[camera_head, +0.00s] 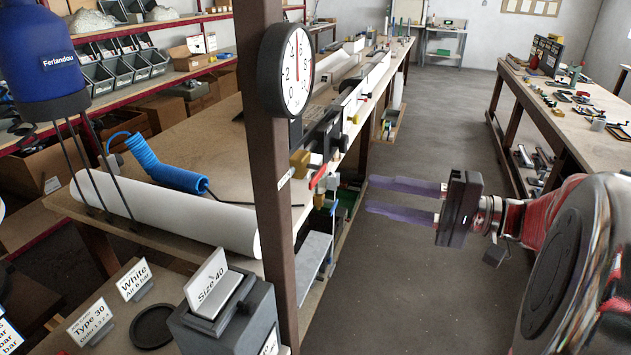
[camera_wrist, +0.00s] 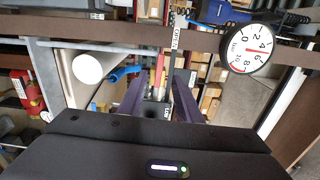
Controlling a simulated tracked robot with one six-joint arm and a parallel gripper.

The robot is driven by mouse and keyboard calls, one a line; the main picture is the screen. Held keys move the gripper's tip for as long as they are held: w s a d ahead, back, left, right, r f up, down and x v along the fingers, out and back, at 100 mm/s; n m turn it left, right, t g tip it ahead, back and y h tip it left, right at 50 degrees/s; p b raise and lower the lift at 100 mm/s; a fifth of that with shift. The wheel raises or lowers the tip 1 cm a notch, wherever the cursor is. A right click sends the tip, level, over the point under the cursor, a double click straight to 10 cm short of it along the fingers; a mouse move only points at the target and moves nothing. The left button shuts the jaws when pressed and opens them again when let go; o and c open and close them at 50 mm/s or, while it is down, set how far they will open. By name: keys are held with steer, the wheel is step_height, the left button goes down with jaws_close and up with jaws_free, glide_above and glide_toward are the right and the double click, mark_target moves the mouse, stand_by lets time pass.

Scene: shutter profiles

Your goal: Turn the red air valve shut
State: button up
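The red air valve (camera_head: 318,177) has a short red lever and sits beside the brown post, at the edge of the long bench. In the wrist view, a red lever (camera_wrist: 160,62) shows between and beyond the fingers. My gripper (camera_head: 369,195) is open, with its two purple fingers apart and pointing left toward the valve. A clear gap lies between the fingertips and the valve in the head view. The fingers also show in the wrist view (camera_wrist: 160,97), with nothing held between them. The valve's lower part is hard to make out.
A round pressure gauge (camera_head: 286,70) is mounted on the brown post (camera_head: 269,180), above the valve. A white tube (camera_head: 170,213) and blue coiled hose (camera_head: 165,170) lie left of the post. The grey floor (camera_head: 430,120) between the benches is clear.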

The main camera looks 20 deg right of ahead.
mark_target(316, 183)
steer(key=shift+x, duration=6.65)
jaws_close()
steer(key=shift+d, duration=0.2)
